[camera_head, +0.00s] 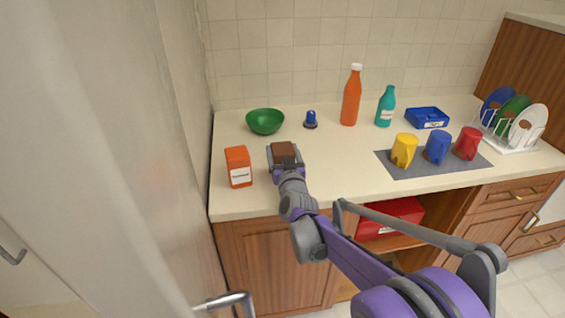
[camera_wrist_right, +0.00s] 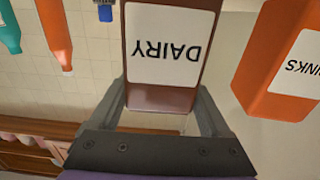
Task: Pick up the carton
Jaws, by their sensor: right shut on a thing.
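The brown carton (camera_head: 284,149) is in my right gripper (camera_head: 285,158), above or on the left part of the counter. In the right wrist view the carton (camera_wrist_right: 160,97) shows upside down, with a white label reading "DAIRY". The two grey fingers of my right gripper (camera_wrist_right: 160,105) are on either side of it, shut on it. I cannot tell whether its base touches the counter. My left gripper is not in view.
An orange box (camera_head: 238,167) stands close left of the gripper. A green bowl (camera_head: 265,121), blue-topped small item (camera_head: 310,119), orange bottle (camera_head: 351,98) and teal bottle (camera_head: 385,107) stand behind. Mugs on a grey mat (camera_head: 432,165) are to the right.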

